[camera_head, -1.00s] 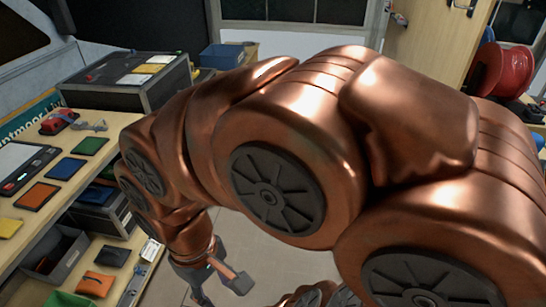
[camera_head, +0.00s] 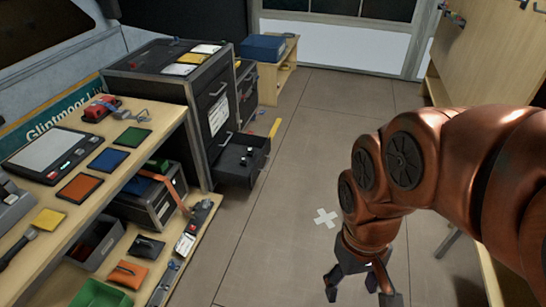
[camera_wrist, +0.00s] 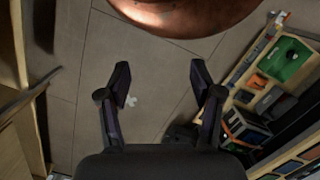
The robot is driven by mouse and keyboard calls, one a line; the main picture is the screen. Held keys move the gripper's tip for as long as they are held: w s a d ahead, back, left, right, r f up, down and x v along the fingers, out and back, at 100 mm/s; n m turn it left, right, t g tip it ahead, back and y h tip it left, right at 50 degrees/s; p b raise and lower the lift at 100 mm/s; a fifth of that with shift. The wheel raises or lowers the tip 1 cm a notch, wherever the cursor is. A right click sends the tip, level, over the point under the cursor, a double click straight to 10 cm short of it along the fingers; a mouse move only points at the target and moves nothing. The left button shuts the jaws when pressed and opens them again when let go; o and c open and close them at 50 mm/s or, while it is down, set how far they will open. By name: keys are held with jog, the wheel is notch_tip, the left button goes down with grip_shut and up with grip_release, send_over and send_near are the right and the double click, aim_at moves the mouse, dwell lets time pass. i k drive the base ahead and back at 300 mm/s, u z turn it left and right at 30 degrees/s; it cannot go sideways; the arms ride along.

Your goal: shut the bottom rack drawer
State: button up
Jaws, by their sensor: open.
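The bottom rack drawer (camera_head: 240,160) is pulled out from the dark rack (camera_head: 175,75) in the head view. It is a dark open tray sticking out over the floor, with small items in it. My gripper (camera_head: 361,290) hangs over the floor at the lower right of the head view, well apart from the drawer and nearer to me. It is open and empty. In the wrist view my gripper (camera_wrist: 160,85) shows both fingers spread with only floor between them. I cannot make out the drawer in the wrist view.
A wooden bench (camera_head: 165,112) with coloured pads runs along the left, with bins on its lower shelf. A wooden cabinet (camera_head: 490,60) stands at the right.

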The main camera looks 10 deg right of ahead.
aim_at(226, 169)
jog(key=u, duration=0.3)
jog(key=i, duration=2.8)
jog(key=u, duration=0.05)
